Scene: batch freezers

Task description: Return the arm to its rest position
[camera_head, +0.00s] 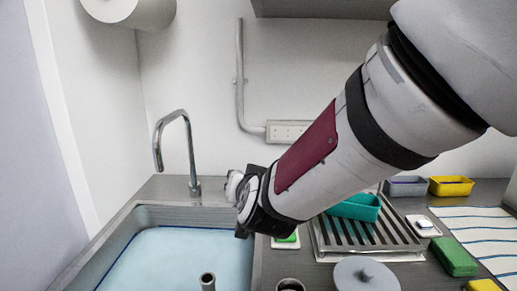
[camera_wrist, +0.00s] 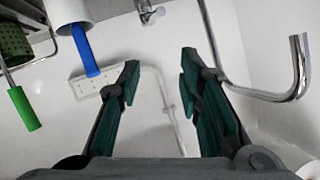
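My arm reaches in from the upper right of the head view. Its end is over the right edge of the sink (camera_head: 252,265), and the fingers are hidden there behind the wrist. In the wrist view, my gripper (camera_wrist: 160,82) has its two dark green fingers spread wide apart. Nothing is between them; only the white wall and a pipe show behind. The faucet (camera_head: 190,150) stands left of my gripper in the head view, and its curved spout (camera_wrist: 298,70) is at the right of the wrist view.
The sink holds light blue water (camera_head: 180,262). A teal container (camera_head: 356,207) sits on a slatted rack (camera_head: 372,238) under my arm. A wall outlet (camera_head: 288,131) is behind.

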